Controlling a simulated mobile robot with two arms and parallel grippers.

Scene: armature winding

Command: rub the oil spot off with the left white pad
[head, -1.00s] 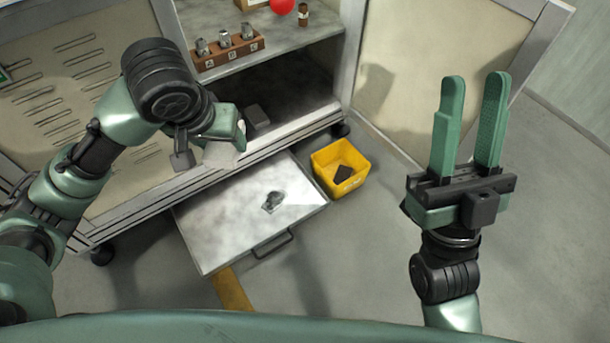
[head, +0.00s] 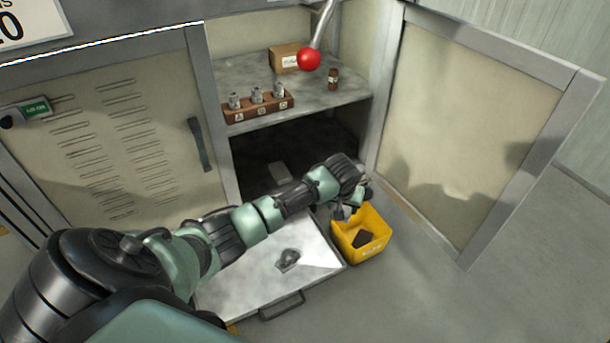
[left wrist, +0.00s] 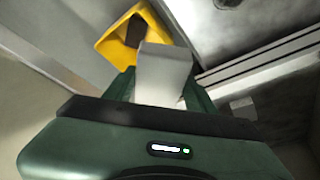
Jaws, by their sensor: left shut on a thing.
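The pad is to the right of this patch. My right gripper is out of view.
The yellow bin (head: 371,252) holds a dark piece (head: 362,238) and stands on the floor beside the panel. The cabinet door (head: 480,125) is open.

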